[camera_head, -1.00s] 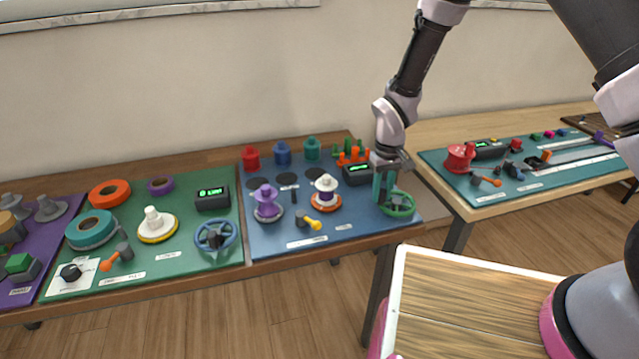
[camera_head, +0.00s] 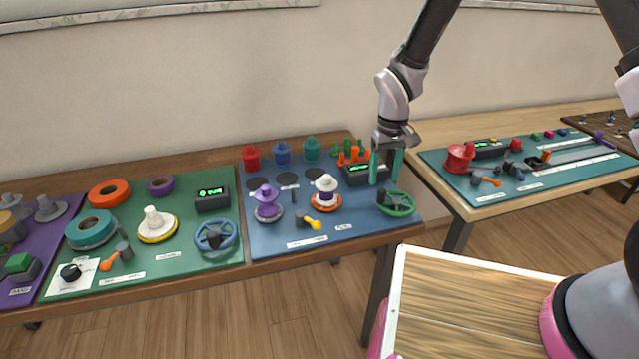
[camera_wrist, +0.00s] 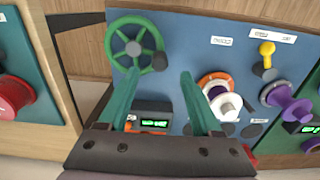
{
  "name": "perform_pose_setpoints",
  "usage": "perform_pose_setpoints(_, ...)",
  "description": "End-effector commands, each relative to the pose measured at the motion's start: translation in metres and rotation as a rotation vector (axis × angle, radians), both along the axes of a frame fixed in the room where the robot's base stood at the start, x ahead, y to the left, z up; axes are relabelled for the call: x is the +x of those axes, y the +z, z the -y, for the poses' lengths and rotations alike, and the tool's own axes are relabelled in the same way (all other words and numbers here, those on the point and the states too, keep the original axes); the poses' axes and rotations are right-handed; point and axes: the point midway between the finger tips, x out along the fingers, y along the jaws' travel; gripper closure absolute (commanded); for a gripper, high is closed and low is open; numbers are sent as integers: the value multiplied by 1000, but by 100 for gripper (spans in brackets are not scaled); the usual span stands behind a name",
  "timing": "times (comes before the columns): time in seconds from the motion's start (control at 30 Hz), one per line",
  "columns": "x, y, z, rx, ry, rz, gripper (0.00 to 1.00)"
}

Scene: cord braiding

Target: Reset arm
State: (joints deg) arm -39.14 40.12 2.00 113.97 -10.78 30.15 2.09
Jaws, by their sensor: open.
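My gripper (camera_head: 386,168) is open and empty, pointing down above the back right part of the blue mat (camera_head: 270,236). Its two teal fingers are spread apart. The green handwheel (camera_head: 397,204) lies just in front of the gripper, apart from it. In the wrist view the fingers (camera_wrist: 158,82) frame bare blue mat, and the green handwheel (camera_wrist: 133,48) shows beyond the left finger.
Purple (camera_head: 266,203) and white-orange (camera_head: 326,192) spools and a yellow-handled crank (camera_head: 309,223) stand left of the gripper. Red, blue and teal bobbins line the back. A second table with a red spool (camera_head: 459,158) is at right. Space above the mats is clear.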

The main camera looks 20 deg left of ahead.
Motion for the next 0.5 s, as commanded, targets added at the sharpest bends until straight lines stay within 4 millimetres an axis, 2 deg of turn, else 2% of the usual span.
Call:
perform_pose_setpoints(0.1, 0, 22, 0, 2, 1, 2, 34)
perform_pose_setpoints(0.2, 0, 35, -1, 2, 0, 1, 34)
perform_pose_setpoints(0.43, 0, 47, 1, 2, -3, 1, 34)
perform_pose_setpoints(0.5, 3, 56, 6, 9, -18, 8, 34)
